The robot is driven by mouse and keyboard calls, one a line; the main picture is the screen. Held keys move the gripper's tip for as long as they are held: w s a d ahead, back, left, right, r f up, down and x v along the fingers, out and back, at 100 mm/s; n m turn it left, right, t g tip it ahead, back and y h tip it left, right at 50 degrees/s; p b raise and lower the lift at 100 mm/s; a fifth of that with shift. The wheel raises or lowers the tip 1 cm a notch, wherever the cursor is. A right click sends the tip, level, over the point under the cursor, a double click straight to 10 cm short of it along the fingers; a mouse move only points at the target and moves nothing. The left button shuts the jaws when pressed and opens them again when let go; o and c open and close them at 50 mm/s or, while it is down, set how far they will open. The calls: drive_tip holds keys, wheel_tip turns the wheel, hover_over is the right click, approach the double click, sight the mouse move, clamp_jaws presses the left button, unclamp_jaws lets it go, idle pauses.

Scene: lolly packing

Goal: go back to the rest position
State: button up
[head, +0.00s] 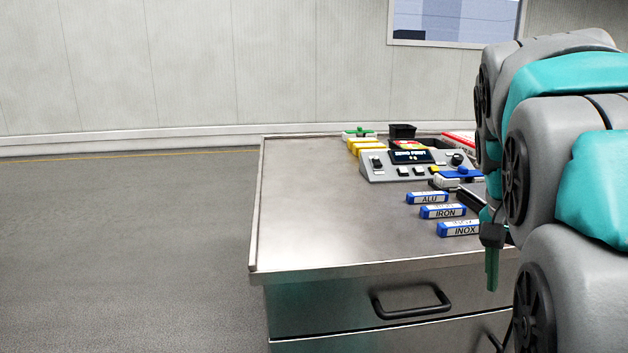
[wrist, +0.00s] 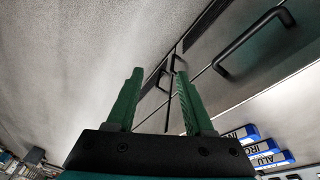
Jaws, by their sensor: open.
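My gripper (head: 491,262) hangs at the right in the head view, in front of the table's front edge, with its green fingers pointing down. In the wrist view its two green fingers (wrist: 158,98) stand apart with nothing between them, so it is open and empty. Beyond the fingers are the drawer fronts and the floor. My arm fills the right side of the head view and hides part of the table.
The metal table (head: 310,215) has a drawer handle (head: 412,302) sticking out in front. Blue labelled blocks ALU (head: 428,198), IRON (head: 443,212) and INOX (head: 460,230) lie near the gripper. A grey control box (head: 410,166) stands behind. The table's left part and the floor are clear.

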drive_tip(key=s+a+f+n+g+y, duration=0.1)
drive_tip(key=s+a+f+n+y, duration=0.1)
drive_tip(key=s+a+f+n, duration=0.9)
drive_tip(key=s+a+f, duration=0.5)
drive_tip(key=s+f, duration=0.2)
drive_tip(key=f, duration=0.2)
drive_tip(key=shift+s+g+y, duration=0.25)
drive_tip(key=shift+g+y, duration=0.05)
drive_tip(key=shift+g, duration=0.1)
drive_tip(key=shift+f, duration=0.1)
drive_tip(key=shift+c, duration=0.3)
